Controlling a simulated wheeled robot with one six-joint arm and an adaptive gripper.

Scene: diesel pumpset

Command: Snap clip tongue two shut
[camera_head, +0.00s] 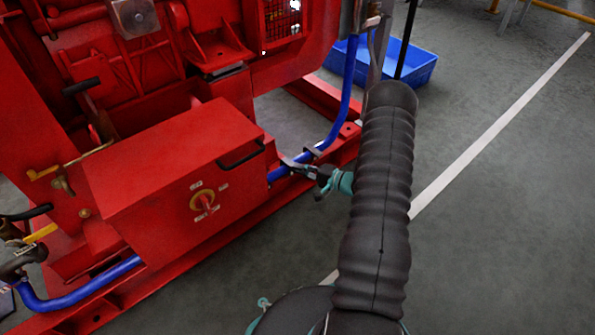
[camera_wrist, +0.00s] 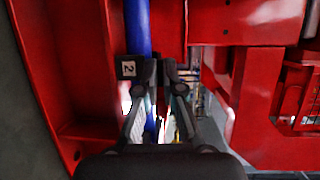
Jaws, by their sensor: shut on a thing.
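In the head view my gripper (camera_head: 294,165) reaches in from the right to the blue hose (camera_head: 345,97), low beside the red box. The clip's latch is too small and covered to make out there.
The red control box (camera_head: 178,170) with a yellow-ringed red knob stands just left of my gripper. Red base rails (camera_head: 318,100) run alongside the hose. A blue crate (camera_head: 418,68) lies on the floor behind. The grey floor at right is open.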

